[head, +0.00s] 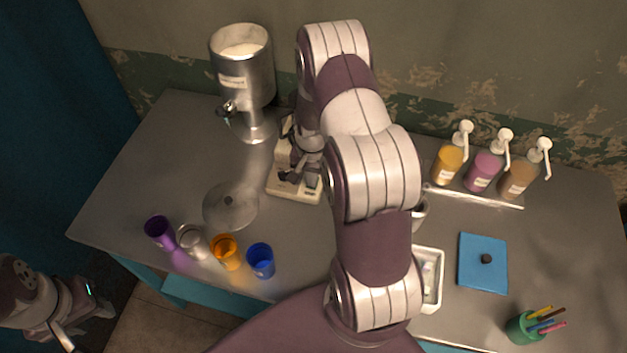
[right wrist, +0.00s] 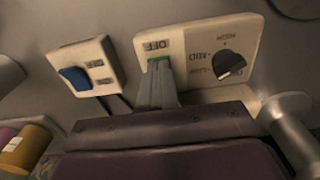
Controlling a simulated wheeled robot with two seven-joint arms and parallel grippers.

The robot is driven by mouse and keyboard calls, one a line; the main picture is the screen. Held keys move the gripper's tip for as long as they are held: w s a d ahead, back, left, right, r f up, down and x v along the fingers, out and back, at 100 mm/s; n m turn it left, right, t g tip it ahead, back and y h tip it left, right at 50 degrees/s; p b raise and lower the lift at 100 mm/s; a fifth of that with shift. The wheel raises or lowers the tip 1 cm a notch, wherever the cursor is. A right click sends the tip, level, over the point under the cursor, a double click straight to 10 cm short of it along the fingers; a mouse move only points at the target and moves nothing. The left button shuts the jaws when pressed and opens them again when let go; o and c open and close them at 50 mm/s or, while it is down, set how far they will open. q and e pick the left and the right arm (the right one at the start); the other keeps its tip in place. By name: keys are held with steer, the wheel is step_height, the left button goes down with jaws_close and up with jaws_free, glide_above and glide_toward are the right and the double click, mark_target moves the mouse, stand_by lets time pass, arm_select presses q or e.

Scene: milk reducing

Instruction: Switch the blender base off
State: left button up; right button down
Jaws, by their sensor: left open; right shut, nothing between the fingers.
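The cream blender base (head: 283,187) stands at the back middle of the table, partly hidden under my right arm. In the right wrist view its cream panel (right wrist: 205,50) carries a black dial (right wrist: 229,66) and an OFF label. A bit of green shows beside that label, right at the fingertips. My right gripper (right wrist: 157,70) is shut and empty, its tips at the green part; whether they touch or press it I cannot tell. In the head view the right gripper (head: 302,148) is over the base. My left gripper (head: 72,318) is open and empty, off the table at lower left.
A metal dispenser (head: 243,75) stands behind left of the base. A clear round disc (head: 230,206) and several cups, including a blue one (head: 260,260), are at front left. Pump bottles (head: 484,170) and a blue board (head: 483,275) are right. A small blue-switch box (right wrist: 85,68) sits beside the panel.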

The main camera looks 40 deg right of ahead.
steer(key=shift+f, duration=0.1)
step_height(320, 180, up, 7)
steer(key=p, duration=0.6)
stand_by(0.4)
